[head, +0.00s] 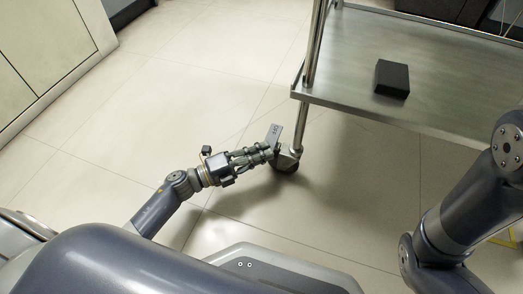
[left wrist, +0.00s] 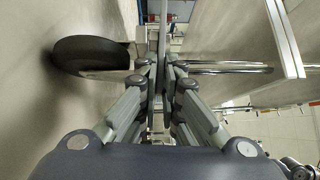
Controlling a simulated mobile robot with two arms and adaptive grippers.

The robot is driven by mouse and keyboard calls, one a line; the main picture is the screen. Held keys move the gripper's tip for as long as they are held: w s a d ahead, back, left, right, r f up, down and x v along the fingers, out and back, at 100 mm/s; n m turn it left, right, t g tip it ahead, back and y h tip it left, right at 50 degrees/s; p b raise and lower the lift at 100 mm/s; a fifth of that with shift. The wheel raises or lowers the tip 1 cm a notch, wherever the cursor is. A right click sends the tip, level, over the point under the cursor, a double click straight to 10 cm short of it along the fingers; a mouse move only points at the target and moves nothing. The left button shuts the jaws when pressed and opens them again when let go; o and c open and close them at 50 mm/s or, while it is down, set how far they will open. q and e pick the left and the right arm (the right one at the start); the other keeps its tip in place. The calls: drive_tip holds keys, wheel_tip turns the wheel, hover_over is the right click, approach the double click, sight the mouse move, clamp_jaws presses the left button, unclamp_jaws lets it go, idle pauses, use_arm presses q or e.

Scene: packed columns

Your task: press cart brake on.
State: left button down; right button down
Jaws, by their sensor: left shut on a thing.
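The steel cart (head: 345,101) stands at the upper right, with a caster wheel (head: 287,166) under its near left leg. The grey brake tab (head: 275,133) stands up beside that caster, with small lettering too small to read surely. My left gripper (head: 268,150) is at the tab, its fingers shut on it. In the left wrist view, the fingers (left wrist: 161,82) close on a thin upright plate. The dark wheel (left wrist: 90,55) is left of them there, and the shiny cart leg (left wrist: 230,68) is to the right. My right gripper is outside the view.
Pale cabinets (head: 50,55) line the left side. The tiled floor (head: 190,90) between them and the cart is clear. My right arm is at the right edge.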

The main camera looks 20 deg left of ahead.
use_arm(q)
drive_tip(key=shift+f+m+h, duration=0.4)
drive_tip(key=shift+m+h, duration=0.1)
drive_tip(key=shift+m, duration=0.1)
drive_tip(key=c, duration=1.8)
unclamp_jaws()
drive_tip(key=shift+r, duration=0.1)
